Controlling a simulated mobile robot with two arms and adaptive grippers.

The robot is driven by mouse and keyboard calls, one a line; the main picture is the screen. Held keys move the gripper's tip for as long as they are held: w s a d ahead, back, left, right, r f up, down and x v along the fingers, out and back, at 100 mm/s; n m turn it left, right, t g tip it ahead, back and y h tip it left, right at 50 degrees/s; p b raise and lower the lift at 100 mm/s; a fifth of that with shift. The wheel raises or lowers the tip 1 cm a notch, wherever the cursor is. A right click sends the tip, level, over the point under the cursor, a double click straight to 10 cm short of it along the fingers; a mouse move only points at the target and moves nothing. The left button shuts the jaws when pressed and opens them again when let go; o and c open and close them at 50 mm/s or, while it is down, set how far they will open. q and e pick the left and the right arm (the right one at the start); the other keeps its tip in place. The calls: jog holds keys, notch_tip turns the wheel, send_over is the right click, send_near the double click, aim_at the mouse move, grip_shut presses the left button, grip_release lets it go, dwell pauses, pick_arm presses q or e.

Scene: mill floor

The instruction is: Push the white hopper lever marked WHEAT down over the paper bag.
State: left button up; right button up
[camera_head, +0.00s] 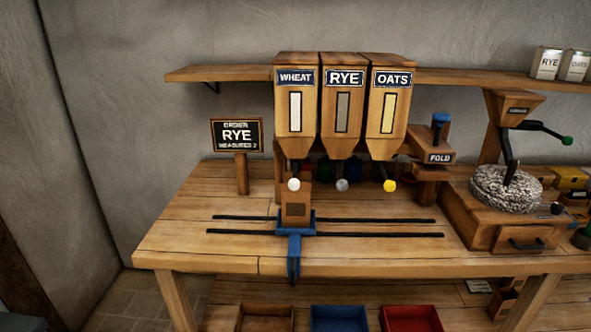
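The WHEAT hopper (283,109) is the leftmost of three wooden hoppers at the back of the bench. Its lever ends in a white ball knob (294,184) below the spout. What looks like the brown paper bag (296,211) stands upright in a blue carriage (295,232) on the rails, under the WHEAT hopper. The white knob overlaps the bag's upper part in the picture; I cannot tell whether they touch. The inside of the bag is not visible. Neither of my grippers is in view.
RYE (343,112) and OATS (387,112) hoppers stand alongside, with grey (342,185) and yellow (389,186) knobs. An order sign (236,134) reads RYE, measures 2. A FOLD device (439,157) and stone mill (506,189) stand right. The bench's front left (195,248) is clear.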

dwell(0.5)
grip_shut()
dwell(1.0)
